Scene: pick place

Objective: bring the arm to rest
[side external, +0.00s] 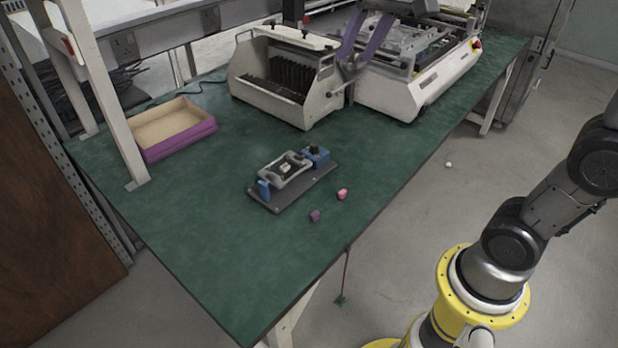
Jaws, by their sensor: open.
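My arm rises at the right of the side external view, beside the green table (215,245). Its upper part runs out of the picture at the right edge. My gripper is outside the picture, so its place relative to the table cannot be told. No part of my arm that shows is over the table top or touching anything on it.
A dark fixture with blue clamps (290,180) sits mid-table, near a pink block (342,194) and a purple block (315,216). A purple-sided tray (180,147) stands at left. White machines (285,78) fill the back. The front table area is clear.

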